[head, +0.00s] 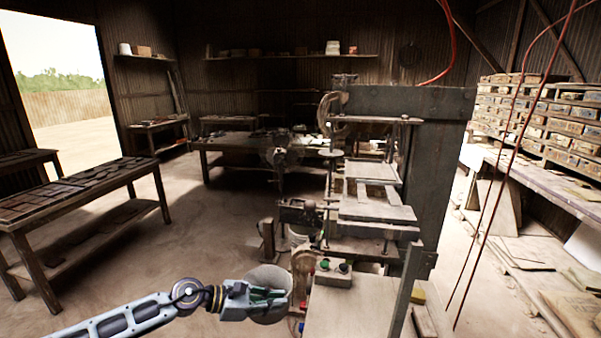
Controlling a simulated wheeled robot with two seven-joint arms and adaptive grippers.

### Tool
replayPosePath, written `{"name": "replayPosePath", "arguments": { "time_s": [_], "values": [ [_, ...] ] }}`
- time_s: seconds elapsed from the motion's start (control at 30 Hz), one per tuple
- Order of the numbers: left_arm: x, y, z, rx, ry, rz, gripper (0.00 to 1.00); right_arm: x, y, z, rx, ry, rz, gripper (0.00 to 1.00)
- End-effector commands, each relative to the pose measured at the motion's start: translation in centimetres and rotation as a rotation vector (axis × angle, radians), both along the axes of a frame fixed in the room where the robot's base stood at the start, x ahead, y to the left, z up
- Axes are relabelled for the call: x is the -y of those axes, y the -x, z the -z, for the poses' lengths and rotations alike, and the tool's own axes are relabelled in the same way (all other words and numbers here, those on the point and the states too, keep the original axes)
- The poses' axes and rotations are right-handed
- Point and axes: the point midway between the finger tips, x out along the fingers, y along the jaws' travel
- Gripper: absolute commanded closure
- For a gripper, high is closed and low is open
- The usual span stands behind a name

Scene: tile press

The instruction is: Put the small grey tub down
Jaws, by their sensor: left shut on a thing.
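The small grey tub (268,277) shows at the lower middle of the head view, just left of the press. My left gripper (283,296) reaches in from the lower left and is shut on the tub. The gripper covers part of the tub, so its contents and what is beneath it cannot be told. My right gripper is not in view.
The tile press (440,160) stands just right of the tub, with a control box (333,274) bearing buttons and a bench top (345,310) beside it. A long table (75,191) with tiles stands at the left. Open floor (190,235) lies between.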

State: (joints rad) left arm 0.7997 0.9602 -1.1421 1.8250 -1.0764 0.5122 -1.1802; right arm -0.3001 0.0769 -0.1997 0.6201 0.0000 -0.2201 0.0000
Motion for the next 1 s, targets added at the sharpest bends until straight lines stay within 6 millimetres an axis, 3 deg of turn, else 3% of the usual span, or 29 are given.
{"name": "replayPosePath", "arguments": {
  "time_s": [1.0],
  "values": [
    [-0.77,-0.44,-0.13,0.002,0.000,-0.211,1.00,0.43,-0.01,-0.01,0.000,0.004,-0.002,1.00]
  ]
}}
